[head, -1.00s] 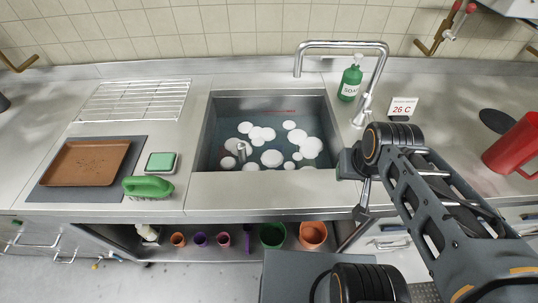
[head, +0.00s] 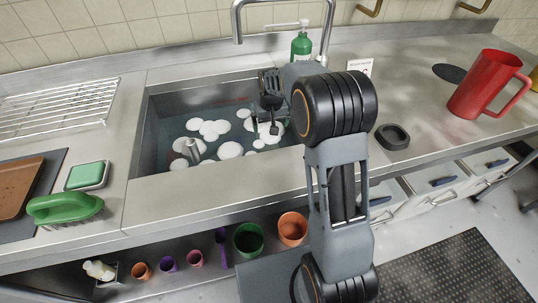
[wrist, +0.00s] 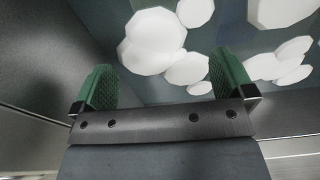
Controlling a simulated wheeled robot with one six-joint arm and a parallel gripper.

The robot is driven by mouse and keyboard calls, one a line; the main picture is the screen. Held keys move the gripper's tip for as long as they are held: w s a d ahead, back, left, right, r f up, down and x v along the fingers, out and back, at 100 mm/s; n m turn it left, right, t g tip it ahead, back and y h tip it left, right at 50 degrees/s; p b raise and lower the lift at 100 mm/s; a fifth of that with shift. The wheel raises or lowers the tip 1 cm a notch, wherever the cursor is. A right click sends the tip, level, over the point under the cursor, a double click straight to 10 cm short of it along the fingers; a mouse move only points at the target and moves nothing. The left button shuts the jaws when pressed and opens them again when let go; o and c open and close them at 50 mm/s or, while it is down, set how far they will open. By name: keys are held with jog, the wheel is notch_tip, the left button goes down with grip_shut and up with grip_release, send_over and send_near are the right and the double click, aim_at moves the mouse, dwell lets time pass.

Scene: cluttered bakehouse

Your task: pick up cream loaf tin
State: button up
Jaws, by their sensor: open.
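I cannot make out a cream loaf tin in either view. The sink (head: 166,110) holds dark water with several white foam patches (head: 230,150), which hide much of what lies below. My gripper (head: 268,122) is over the right part of the sink, partly hidden by my own arm in the head view. In the wrist view my gripper (wrist: 163,82) has its two green pads wide apart with nothing held between them. Foam and the sink's walls show beyond the pads.
A grey upright stub (head: 192,151) stands in the water. A green soap bottle (head: 301,47) and the tap (head: 236,20) are behind the sink. A red jug (head: 484,85) stands at right. A green brush (head: 62,208) and sponge (head: 86,176) lie at left. Small pots (head: 249,239) sit below.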

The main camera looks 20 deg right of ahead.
jog(key=b, duration=0.1)
send_near(269, 146)
jog(key=f, duration=0.2)
jog(key=s+f, duration=0.1)
jog(key=f, duration=0.1)
jog(key=s+a+f, duration=0.1)
jog(key=f, duration=0.1)
jog(key=shift+s, duration=0.15)
jog(key=c, duration=1)
